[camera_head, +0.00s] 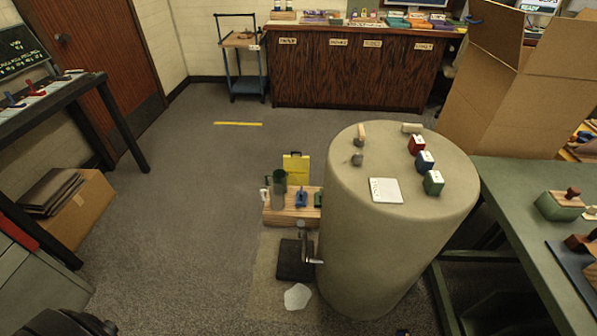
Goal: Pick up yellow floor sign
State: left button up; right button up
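A yellow floor sign (297,163) stands on the grey floor near the middle of the view. It is upright, with small dark marks near its top. Its lower part is hidden behind small items on a wooden block, and the large beige cylinder is just to its right. Neither of my grippers can be made out in the view. A dark rounded shape at the bottom left edge may be part of my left arm.
The beige cylinder (345,235) carries small coloured blocks and a white card (385,190). A wooden block (283,215) and a dark-based device (295,262) stand beside it. Green table (520,215) right, dark table (62,97) left. Yellow strip (238,124) farther back.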

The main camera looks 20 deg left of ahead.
aim_at(297, 167)
jog(key=i+j+u, duration=0.2)
jog(key=j+u, duration=0.2)
jog(key=j, duration=0.2)
jog(key=i+j+u, duration=0.25)
jog(key=j+u, duration=0.15)
jog(key=j, duration=0.15)
jog(key=i+j+u, duration=0.35)
jog(key=j, duration=0.15)
jog(key=i+j+u, duration=0.4)
jog(key=i+z, duration=0.35)
jog(key=i+j+z, duration=0.2)
jog(key=i+z, duration=0.2)
jog(key=i+j+z, duration=0.35)
jog(key=i+l, duration=0.05)
jog(key=i, duration=0.05)
